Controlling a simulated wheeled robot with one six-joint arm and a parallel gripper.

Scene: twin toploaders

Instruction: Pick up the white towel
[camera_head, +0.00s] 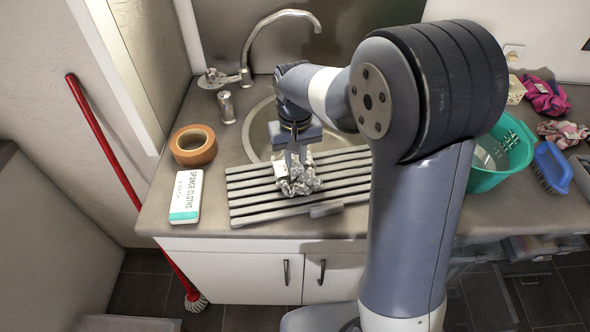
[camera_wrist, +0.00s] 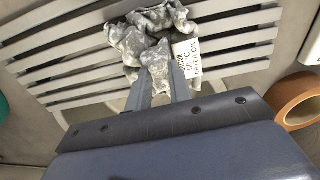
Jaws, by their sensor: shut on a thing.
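A crumpled white and grey towel (camera_head: 299,181) lies on the slatted drying rack (camera_head: 244,200) in the head view. It also shows in the wrist view (camera_wrist: 147,36), with a printed white label (camera_wrist: 186,52) on its right side. My gripper (camera_head: 293,158) points down at the towel from above. In the wrist view my gripper (camera_wrist: 158,82) is shut on a fold of the towel between its two fingers. The rest of the towel bunches beyond the fingertips, over the slats. I cannot tell whether it touches the rack everywhere.
A sink (camera_head: 262,130) with a tap (camera_head: 246,70) is behind the rack. An orange tape roll (camera_head: 193,146) and a sponge cloths box (camera_head: 186,196) stand at left. A teal basin (camera_head: 487,176), blue brush (camera_head: 551,166) and pink cloths (camera_head: 545,97) are at right.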

